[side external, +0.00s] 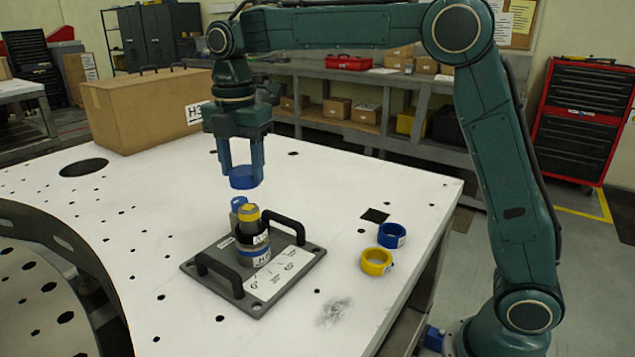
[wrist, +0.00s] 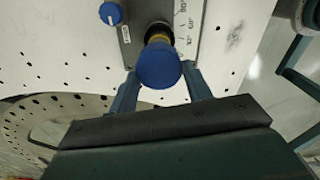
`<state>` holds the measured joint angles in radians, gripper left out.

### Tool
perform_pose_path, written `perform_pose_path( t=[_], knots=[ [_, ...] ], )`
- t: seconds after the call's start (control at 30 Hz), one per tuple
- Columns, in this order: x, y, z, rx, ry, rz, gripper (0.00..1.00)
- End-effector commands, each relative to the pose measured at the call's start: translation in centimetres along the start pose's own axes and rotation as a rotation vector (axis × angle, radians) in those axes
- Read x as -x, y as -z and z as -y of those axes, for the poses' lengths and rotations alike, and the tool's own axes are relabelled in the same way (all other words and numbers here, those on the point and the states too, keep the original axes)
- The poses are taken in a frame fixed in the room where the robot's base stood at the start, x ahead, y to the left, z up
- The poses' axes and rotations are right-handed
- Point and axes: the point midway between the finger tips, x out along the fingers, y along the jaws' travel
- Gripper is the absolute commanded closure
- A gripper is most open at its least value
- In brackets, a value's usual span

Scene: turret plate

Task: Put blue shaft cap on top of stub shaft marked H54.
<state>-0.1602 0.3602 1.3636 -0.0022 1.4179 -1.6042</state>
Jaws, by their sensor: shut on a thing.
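My gripper (side external: 242,172) points down, its two fingers shut on the blue shaft cap (side external: 243,183). The cap is in the air above the stub shaft, apart from it and slightly left of its top in the side view. In the wrist view the cap (wrist: 160,68) sits between the fingers and hides most of the shaft. The stub shaft (side external: 249,214) has a yellow top, a black band with a white label and a grey, blue-ringed base on a dark plate (side external: 215,275). I cannot read its mark fully.
Two black handles flank the shaft on the plate. Another blue piece (side external: 238,202) stands just behind the shaft; it also shows in the wrist view (wrist: 110,13). A blue ring (side external: 392,235) and a yellow ring (side external: 376,262) lie right. A cardboard box (side external: 140,110) stands back left.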

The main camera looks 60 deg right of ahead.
Motion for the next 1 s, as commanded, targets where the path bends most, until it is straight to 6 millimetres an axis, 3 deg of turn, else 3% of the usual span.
perform_pose_path(
  t=[1.0],
  knots=[
    [-3.6, 0.0, 0.0, 0.0, 0.001, 0.0, 0.72]
  ],
)
